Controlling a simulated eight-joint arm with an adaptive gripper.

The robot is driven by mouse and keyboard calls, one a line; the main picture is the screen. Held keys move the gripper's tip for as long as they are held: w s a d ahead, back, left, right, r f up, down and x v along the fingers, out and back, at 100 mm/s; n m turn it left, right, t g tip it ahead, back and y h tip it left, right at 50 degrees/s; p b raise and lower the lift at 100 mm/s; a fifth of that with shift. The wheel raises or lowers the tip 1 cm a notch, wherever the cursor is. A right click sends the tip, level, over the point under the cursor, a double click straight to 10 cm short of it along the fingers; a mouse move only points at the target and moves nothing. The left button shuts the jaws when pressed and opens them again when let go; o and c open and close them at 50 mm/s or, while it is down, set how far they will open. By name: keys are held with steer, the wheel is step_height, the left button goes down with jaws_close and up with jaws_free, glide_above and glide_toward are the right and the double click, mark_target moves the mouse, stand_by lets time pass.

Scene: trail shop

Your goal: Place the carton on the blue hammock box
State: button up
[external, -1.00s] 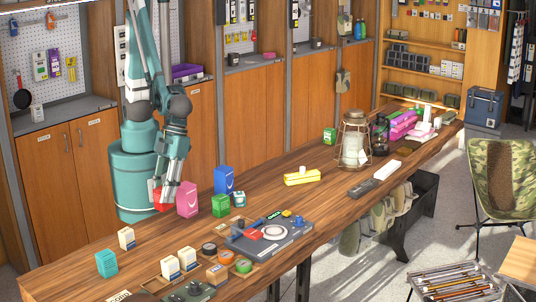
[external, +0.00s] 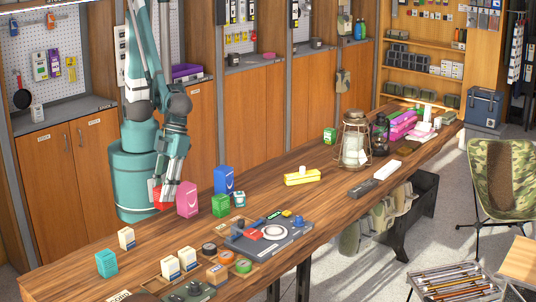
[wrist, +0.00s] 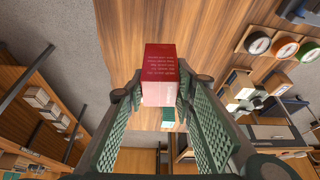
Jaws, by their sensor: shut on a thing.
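My gripper (external: 167,192) is low over the left part of the wooden table, its fingers shut on a red carton (external: 157,196). In the wrist view the carton (wrist: 160,58) is between the two green padded fingers, with a red face bearing small print and a paler pinkish face. The fingers partly hide it in the external view. The blue hammock box (external: 223,180) stands upright on the table, right of my gripper, with a pink box between them. I cannot tell whether the carton touches the table.
The pink box (external: 188,200) stands close beside my gripper. A green box (external: 221,206) and a small green-and-white box (external: 239,198) stand in front of the blue box. A grey device (external: 268,236) lies nearer the front edge.

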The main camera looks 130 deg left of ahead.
step_height(320, 180, up, 17)
steer(key=m+p, duration=0.1)
steer(key=p, duration=0.8)
glide_above(223, 168)
step_height(223, 168, down, 4)
steer(key=shift+a+f, duration=0.1)
steer(key=shift+f, duration=0.3)
stand_by(0.6)
steer(key=shift+f, duration=0.1)
steer(key=shift+f, duration=2.85)
steer(key=shift+f+b, duration=0.35)
steer(key=shift+f, duration=1.7)
